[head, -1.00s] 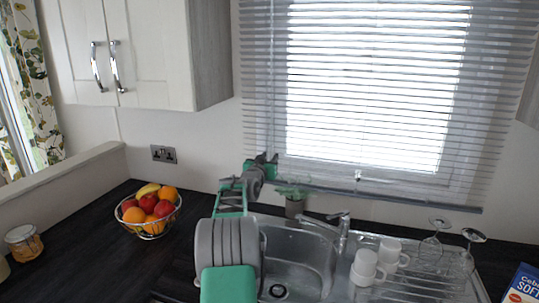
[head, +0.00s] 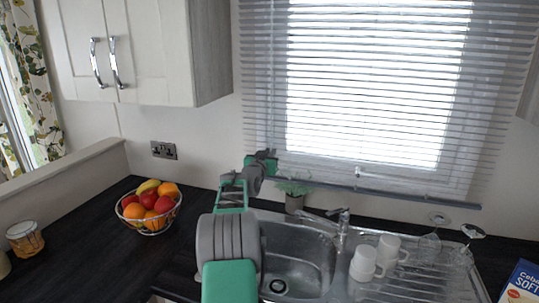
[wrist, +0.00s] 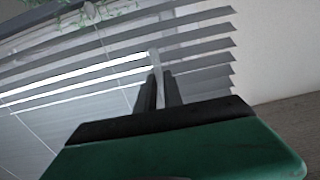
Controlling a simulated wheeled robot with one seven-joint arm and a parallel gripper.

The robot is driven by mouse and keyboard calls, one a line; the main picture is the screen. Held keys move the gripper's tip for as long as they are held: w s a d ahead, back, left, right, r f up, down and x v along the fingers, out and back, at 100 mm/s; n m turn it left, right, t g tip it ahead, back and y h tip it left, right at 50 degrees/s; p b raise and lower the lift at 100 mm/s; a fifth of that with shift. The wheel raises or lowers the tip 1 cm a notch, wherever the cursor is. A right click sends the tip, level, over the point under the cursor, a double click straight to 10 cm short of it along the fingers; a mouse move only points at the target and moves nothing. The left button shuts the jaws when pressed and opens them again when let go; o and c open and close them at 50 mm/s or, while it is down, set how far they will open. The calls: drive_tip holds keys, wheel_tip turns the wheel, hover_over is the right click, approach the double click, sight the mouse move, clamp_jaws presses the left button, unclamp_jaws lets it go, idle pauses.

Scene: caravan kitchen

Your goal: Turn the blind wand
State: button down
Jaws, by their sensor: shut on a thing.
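The grey slatted blind (head: 262,110) hangs over the bright window, its slats roughly level with gaps between them. My gripper (wrist: 160,88) is at the blind's lower left corner. In the wrist view its two dark fingers are shut on a thin, pale upright rod, the blind wand (wrist: 155,57), which stands in front of the slats (wrist: 205,45). In the head view my green and grey gripper (head: 264,160) hides the wand.
A potted plant (head: 294,193) stands just right of my gripper, behind the sink (head: 300,262). A tap (head: 342,230), white mugs (head: 364,262) and glasses (head: 430,243) are further right. A fruit bowl (head: 148,212) is at left. A wall cupboard (head: 150,50) hangs upper left.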

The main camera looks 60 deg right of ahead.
drive_tip(key=shift+s+b, duration=0.1)
drive_tip(key=shift+b, duration=0.3)
drive_tip(key=shift+s+d+n+t+y+b, duration=0.15)
drive_tip(key=shift+n+t+y+b, duration=0.45)
drive_tip(key=shift+n+t+b, duration=0.55)
drive_tip(key=shift+s+n+t+y+b, duration=0.2)
drive_tip(key=shift+n+t+y+b, duration=0.5)
drive_tip(key=shift+t, duration=0.75)
drive_tip(key=shift+s+d+n+t+y+b, duration=0.15)
drive_tip(key=shift+n+t+y+b, duration=0.35)
drive_tip(key=shift+n+t+b, duration=0.65)
drive_tip(key=shift+r+t, duration=0.1)
drive_tip(key=shift+t, duration=0.25)
drive_tip(key=c, duration=1.5)
unclamp_jaws()
